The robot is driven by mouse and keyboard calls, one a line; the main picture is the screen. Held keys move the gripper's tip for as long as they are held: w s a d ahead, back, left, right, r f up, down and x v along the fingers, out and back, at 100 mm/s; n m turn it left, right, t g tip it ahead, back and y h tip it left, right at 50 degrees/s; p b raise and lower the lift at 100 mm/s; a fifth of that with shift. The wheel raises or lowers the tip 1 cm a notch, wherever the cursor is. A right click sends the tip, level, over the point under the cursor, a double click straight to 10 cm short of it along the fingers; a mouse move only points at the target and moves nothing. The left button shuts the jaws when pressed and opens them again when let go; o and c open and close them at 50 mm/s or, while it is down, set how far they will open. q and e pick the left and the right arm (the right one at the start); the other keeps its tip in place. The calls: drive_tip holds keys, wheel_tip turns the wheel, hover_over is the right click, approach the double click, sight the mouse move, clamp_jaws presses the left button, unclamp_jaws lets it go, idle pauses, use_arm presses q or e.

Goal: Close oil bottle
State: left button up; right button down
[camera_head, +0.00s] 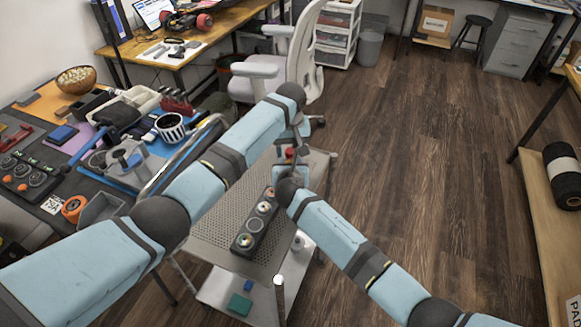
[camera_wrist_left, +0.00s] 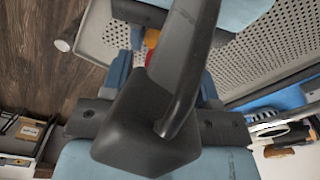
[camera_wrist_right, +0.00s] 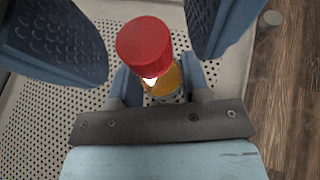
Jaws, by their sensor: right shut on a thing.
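The oil bottle has an amber body (camera_wrist_right: 166,82) and stands in my right gripper (camera_wrist_right: 158,88), which is shut on it. A red cap (camera_wrist_right: 145,46) sits at the bottle's top; I cannot tell whether it is fully seated. The cap also shows in the head view (camera_head: 290,153). My left gripper (camera_wrist_left: 163,80) is open; its two blue fingers are spread wide on either side of the cap in the right wrist view, apart from it. In the left wrist view a dark part hides most of the bottle.
A grey perforated cart top (camera_head: 222,215) lies under both grippers, carrying a black block with round dials (camera_head: 255,222). A crowded workbench (camera_head: 60,215) is at left and a white chair (camera_head: 300,60) behind the cart. Open wooden floor (camera_head: 430,150) lies to the right.

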use_arm(q)
drive_tip(key=shift+r, duration=2.3)
drive_tip(key=shift+c, duration=0.3)
wheel_tip(320, 180, up, 3)
drive_tip(key=n, duration=0.3)
drive_tip(key=shift+r, duration=0.2)
drive_tip(key=shift+f, duration=4.05)
